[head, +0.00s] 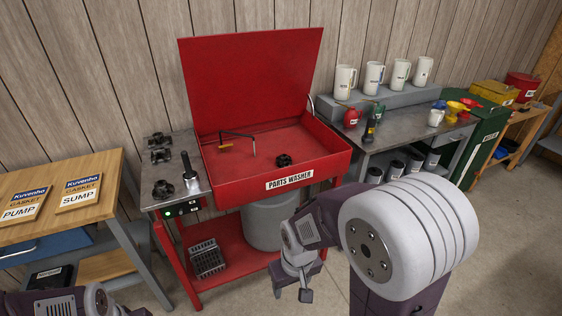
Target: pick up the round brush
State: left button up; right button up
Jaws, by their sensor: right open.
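The red parts washer (240,185) stands at centre with its lid up. My right gripper (292,288) is open and empty, low in front of the washer, apart from both. Only part of my left arm shows at the bottom left; its gripper is out of view.
A black part (284,160) lies in the basin. Several black parts (162,190) sit on the side shelf. A grey drum (266,222) and a wire basket (208,258) are below. A metal bench (400,130) with jugs stands right. Floor in front is partly clear.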

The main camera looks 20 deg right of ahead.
aim_at(190, 174)
jog(key=i+j+u, duration=0.15)
jog(key=i, duration=0.25)
jog(key=i+j+u, duration=0.15)
jog(key=i, duration=0.25)
jog(key=i+j+u, duration=0.15)
jog(key=i, duration=0.25)
